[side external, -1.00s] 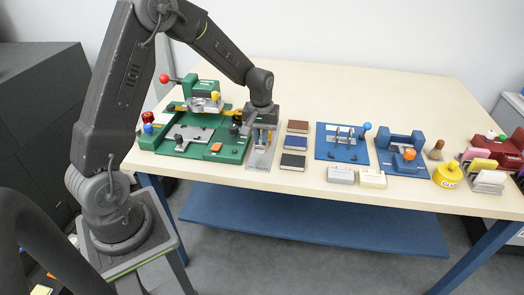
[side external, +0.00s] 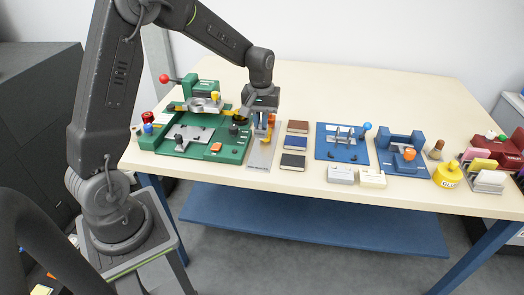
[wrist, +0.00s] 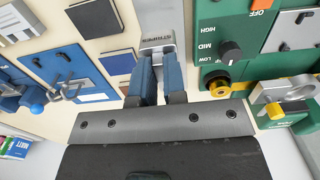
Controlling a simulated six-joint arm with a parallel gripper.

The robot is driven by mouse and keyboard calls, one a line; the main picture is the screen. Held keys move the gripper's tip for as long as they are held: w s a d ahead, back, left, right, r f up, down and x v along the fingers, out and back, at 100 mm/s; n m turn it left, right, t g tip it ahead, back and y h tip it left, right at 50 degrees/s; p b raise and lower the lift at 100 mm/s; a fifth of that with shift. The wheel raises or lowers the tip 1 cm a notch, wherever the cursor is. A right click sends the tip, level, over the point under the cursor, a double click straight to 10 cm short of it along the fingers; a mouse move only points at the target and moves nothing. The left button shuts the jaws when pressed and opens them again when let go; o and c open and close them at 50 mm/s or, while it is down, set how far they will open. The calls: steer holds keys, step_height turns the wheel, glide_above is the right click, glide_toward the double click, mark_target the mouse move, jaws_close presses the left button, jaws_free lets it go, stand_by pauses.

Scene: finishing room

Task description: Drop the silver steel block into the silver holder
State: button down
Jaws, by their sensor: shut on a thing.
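My gripper (side external: 263,128) is above a flat silver-grey plate (side external: 261,156), between the green fixture and the small books. In the wrist view its blue fingers (wrist: 160,90) are closed around a small silver block (wrist: 158,45) at their tips, with dark lettering close by. The fingers hide much of the block. The plate (wrist: 160,10) continues behind it. A silver ring-shaped clamp (side external: 203,104) sits on the green fixture and shows at the right of the wrist view (wrist: 288,88). I cannot tell for certain which silver part is the holder.
The green fixture (side external: 225,153) with knobs stands left of the gripper. Three small books (side external: 295,143) lie to its right. Further right are a blue fixture (side external: 326,153), a grey block (side external: 341,174), a cream block (side external: 372,179) and a yellow bottle (side external: 447,176). The table's back is clear.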

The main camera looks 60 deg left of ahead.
steer(key=shift+r, duration=0.1)
step_height(320, 180, up, 10)
steer(key=s+a+n, duration=0.1)
steer(key=a+n, duration=0.2)
steer(key=a, duration=1.3)
steer(key=s+a+n, duration=0.2)
steer(key=s+a, duration=0.4)
steer(key=a, duration=0.7)
step_height(320, 180, down, 11)
steer(key=shift+f, duration=0.55)
steer(key=c, duration=1.5)
jaws_free()
steer(key=shift+o, duration=0.2)
